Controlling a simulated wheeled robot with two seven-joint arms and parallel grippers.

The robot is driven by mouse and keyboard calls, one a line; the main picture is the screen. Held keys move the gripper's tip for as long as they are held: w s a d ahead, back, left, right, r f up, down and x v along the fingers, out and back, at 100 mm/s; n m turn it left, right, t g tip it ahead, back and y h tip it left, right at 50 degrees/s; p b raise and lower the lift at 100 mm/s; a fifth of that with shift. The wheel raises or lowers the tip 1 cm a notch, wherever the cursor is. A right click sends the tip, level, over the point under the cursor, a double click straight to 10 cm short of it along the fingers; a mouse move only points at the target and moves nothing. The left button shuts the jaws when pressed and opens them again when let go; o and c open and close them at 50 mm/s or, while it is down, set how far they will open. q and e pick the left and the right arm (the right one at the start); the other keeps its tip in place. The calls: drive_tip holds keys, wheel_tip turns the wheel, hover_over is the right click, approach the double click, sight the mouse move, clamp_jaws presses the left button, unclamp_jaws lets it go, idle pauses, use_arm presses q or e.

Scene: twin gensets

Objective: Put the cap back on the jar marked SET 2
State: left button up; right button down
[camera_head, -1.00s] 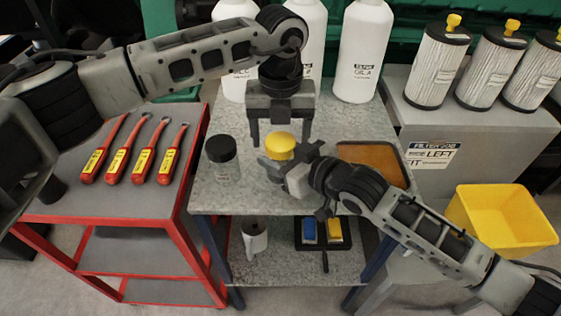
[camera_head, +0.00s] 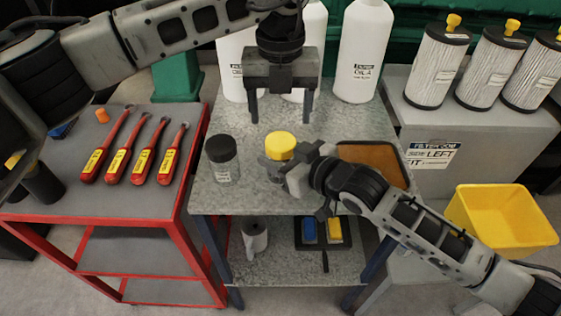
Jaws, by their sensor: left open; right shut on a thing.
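A clear jar (camera_head: 272,173) stands on the speckled bench top with a yellow cap (camera_head: 281,145) on its mouth. My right gripper (camera_head: 284,172) is shut on this jar from the right, below the cap, and hides part of its side and its label. My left gripper (camera_head: 281,117) is open and empty, pointing down above and behind the yellow cap, apart from it. A second clear jar (camera_head: 226,174) with a black cap (camera_head: 221,148) stands to the left; its small label is not readable.
White oil bottles (camera_head: 364,50) stand at the back of the bench (camera_head: 225,200). A brown-bottomed tray (camera_head: 372,157) lies right of the jars. Red-handled tools (camera_head: 145,160) lie on the red cart at left. A yellow bin (camera_head: 503,216) and white filters (camera_head: 437,66) are at right.

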sight(281, 140)
use_arm(q)
wheel_tip(281, 140, up, 2)
drive_tip(key=shift+r, duration=0.2)
drive_tip(key=shift+f, duration=0.1)
drive_tip(key=shift+f, duration=4)
drive_tip(key=c, duration=1)
drive_tip(key=o, duration=1)
drive_tip(key=shift+o, duration=0.2)
drive_tip(key=shift+r, duration=0.15)
